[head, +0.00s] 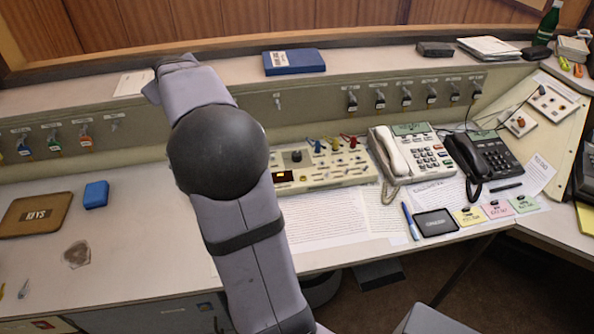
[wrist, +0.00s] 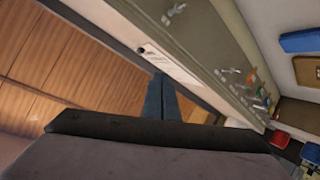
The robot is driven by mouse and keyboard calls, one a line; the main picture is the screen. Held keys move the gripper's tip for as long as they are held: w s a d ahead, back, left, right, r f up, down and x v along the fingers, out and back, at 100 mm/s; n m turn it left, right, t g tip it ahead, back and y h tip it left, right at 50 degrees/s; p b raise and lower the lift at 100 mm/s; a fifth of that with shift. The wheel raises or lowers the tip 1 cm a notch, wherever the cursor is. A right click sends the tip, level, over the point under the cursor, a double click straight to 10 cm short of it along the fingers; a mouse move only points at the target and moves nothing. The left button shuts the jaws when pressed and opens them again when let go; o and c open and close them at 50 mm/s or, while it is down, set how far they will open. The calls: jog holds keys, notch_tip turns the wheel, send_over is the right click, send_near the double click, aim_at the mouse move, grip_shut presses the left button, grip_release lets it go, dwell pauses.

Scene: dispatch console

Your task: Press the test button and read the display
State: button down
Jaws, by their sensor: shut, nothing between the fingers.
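A beige control panel (head: 340,172) with several knobs, switches and small yellow buttons sits on the desk right of my arm in the head view. A small dark display (head: 283,177) with an amber glow is at its left end, partly beside my arm; I cannot read it. I cannot tell which button is the test button. My gripper (wrist: 161,97) is shut and empty in the wrist view, pointing toward the shelf and wood-panelled wall, well away from the panel.
A white telephone (head: 412,155) and a black telephone (head: 485,158) stand right of the panel. Papers (head: 340,215) lie before it. A blue book (head: 294,61) lies on the shelf. Hooks with keys (head: 54,140) line the upright board.

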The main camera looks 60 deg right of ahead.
jog(key=s+d+r+m+g+h+p, duration=0.2)
jog(key=s+d+r+m+p, duration=0.1)
jog(key=s+d, duration=0.8)
jog(key=m+y+p, duration=0.8)
jog(key=m+p, duration=0.2)
jog(key=m, duration=1.4)
send_over(303, 178)
jog(key=s, duration=0.1)
notch_tip(303, 178, down, 18)
jog(key=shift+f, duration=0.15)
jog(key=shift+s+d+f, duration=0.1)
jog(key=shift+f, duration=0.05)
notch_tip(303, 178, down, 8)
jog(key=b, duration=0.6)
jog(key=shift+f, duration=0.25)
jog(key=shift+f+b, duration=0.2)
jog(key=shift+b, duration=0.2)
